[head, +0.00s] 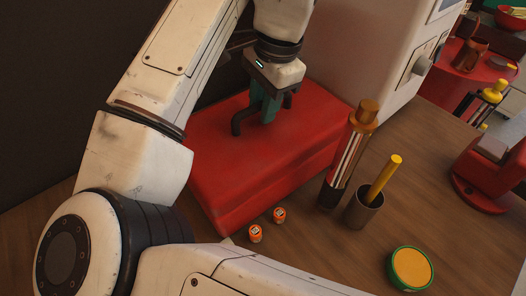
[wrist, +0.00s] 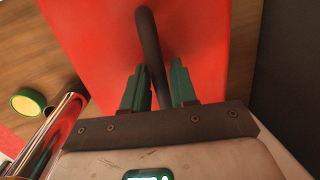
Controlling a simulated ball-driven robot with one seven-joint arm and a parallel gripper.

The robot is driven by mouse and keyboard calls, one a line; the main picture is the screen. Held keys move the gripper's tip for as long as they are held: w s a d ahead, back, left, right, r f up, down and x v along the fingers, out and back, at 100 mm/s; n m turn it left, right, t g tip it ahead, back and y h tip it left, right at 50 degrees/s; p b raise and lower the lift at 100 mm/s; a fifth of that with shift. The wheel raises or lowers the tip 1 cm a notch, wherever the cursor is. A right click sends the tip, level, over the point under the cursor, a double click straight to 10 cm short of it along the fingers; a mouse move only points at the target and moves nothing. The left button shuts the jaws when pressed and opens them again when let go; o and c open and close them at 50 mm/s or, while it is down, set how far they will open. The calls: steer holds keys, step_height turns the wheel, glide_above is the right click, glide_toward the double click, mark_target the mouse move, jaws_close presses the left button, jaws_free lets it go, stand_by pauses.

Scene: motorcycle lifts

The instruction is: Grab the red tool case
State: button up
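The red tool case (head: 225,190) lies on the wooden bench, with a dark arched handle (head: 237,126) on its top. In the wrist view the case (wrist: 85,25) fills the middle and its handle (wrist: 150,50) runs between my fingers. My gripper (head: 268,112) is over the case top at the handle. In the wrist view my gripper (wrist: 160,72) has its two green fingers apart, one on each side of the handle, with gaps visible. The fingers hide part of the handle in the head view.
A copper-topped cylinder (head: 350,150) and a cup with a yellow stick (head: 364,210) stand right of the case. Two small orange-capped items (head: 267,224) lie in front of it. A green-rimmed yellow tin (head: 410,268) is at the front right. A white machine (head: 370,45) stands behind.

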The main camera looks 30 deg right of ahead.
steer(key=shift+f, duration=0.15)
steer(key=shift+c, duration=0.3)
jaws_close()
stand_by(1.0)
